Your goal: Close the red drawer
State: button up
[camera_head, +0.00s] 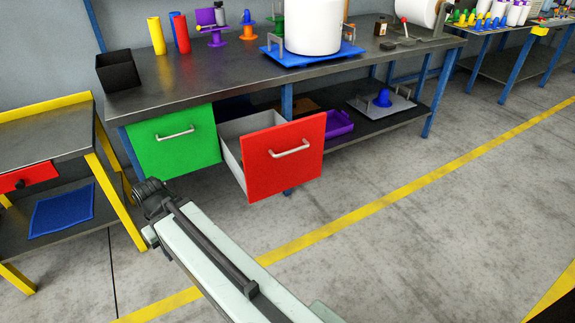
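The red drawer (285,157) is pulled well out from under the dark workbench (215,78). Its grey inner side wall shows, and a silver bar handle is on its red front. The green drawer (176,140) beside it on the left is shut. My arm reaches up from the bottom of the view, and its end (152,198) is in front of and below the green drawer, left of the red drawer and apart from it. The fingers cannot be made out, so whether my gripper is open or shut cannot be told.
A yellow-framed table (85,105) stands close on the left. A purple tray (338,124) and a grey plate with a blue bobbin (383,97) are on the lower shelf right of the red drawer. The concrete floor right of the drawer is clear, crossed by a yellow line.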

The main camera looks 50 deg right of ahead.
aim_at(278, 156)
jog(key=z, duration=3.85)
jog(key=k, duration=2.15)
jog(key=u, duration=1.4)
jog(key=i, duration=1.85)
